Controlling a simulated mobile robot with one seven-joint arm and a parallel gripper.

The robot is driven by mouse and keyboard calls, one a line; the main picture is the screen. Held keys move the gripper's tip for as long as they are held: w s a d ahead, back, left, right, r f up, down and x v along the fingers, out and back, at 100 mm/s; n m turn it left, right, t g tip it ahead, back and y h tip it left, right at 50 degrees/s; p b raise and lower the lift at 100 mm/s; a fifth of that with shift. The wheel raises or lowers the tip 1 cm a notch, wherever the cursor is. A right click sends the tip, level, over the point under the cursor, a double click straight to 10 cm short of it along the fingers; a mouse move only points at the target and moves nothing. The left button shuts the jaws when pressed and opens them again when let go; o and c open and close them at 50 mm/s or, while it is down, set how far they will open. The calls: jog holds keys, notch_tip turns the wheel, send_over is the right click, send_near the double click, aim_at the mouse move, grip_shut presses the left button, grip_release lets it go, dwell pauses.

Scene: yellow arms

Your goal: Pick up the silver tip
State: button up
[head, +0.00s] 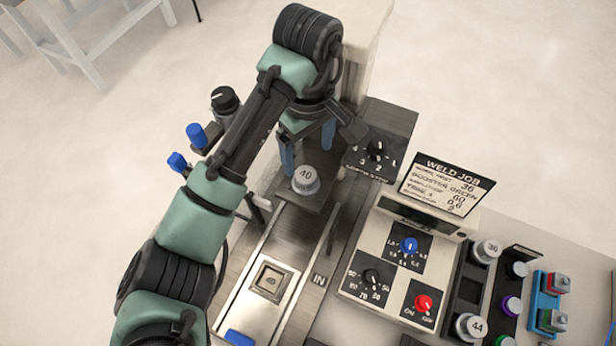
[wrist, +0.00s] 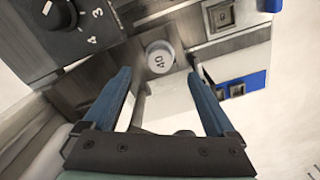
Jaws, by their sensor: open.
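A silver round tip marked 40 (head: 305,180) stands on a dark plate of the machine, below and in front of my gripper (head: 308,152). It also shows in the wrist view (wrist: 158,58), between and just beyond the two blue fingertips. My gripper (wrist: 158,75) is open, and I see nothing held between its fingers. Two other silver tips, marked 36 (head: 486,250) and 44 (head: 469,327), stand in a dark rack (head: 466,291) at the right. Whether the fingers are level with the tip marked 40 is hard to tell.
A dial block (head: 377,150) stands right of my gripper. A control panel (head: 404,265) and a WELD JOB sign (head: 446,184) stand further right. A metal fixture with a square pocket (head: 270,278) lies in front. Blue-capped knobs (head: 197,135) are at the left.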

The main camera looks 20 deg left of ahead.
aim_at(305, 174)
notch_tip(305, 174, down, 4)
jog(key=shift+r+b, duration=0.25)
jog(key=shift+b, duration=0.4)
jog(key=shift+f, duration=0.3)
jog(key=f, duration=0.2)
jog(key=f+p, duration=0.1)
jog(key=f, duration=0.1)
jog(key=shift+w+a, duration=0.1)
jog(key=shift+a, duration=0.3)
jog(key=shift+f, duration=0.6)
grip_shut()
jog(key=shift+w, duration=0.1)
